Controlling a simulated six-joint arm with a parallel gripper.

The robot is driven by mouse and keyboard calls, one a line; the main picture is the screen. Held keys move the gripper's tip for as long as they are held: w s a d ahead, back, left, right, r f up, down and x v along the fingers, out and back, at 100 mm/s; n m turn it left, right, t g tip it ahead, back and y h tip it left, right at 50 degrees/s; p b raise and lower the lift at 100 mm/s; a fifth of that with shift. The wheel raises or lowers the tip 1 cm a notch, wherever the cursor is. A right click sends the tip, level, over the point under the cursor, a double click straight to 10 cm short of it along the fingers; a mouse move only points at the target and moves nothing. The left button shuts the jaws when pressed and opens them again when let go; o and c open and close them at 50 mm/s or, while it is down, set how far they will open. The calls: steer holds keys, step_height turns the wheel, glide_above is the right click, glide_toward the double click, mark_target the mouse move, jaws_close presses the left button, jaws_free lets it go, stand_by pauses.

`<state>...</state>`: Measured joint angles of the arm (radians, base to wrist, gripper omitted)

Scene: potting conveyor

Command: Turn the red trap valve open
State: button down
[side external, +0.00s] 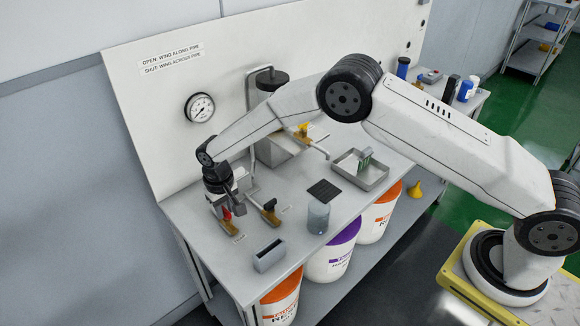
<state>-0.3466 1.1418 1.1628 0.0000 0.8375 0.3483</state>
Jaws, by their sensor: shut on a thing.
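The red trap valve (227,214) is a small red piece low on the bench at the left, near a short brass-coloured fitting. My gripper (228,207) points down over it and is shut on it. The jaws and wrist cover most of the valve, so I cannot tell whether its wing lies along or across the pipe. A sign (172,58) on the back panel reads "OPEN: WING ALONG PIPE" and "SHUT: WING ACROSS PIPE".
A dark-topped valve (270,206) stands close right of my gripper. A grey open box (269,257) and clear beaker (318,218) stand in front. A metal tray (374,181) lies right. A gauge (200,108) is on the panel behind. Buckets (333,260) stand below.

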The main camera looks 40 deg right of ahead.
mark_target(226, 210)
steer(key=c, duration=0.7)
jaws_free()
steer(key=shift+o, duration=0.2)
steer(key=shift+r, duration=0.1)
steer(key=shift+r, duration=3.85)
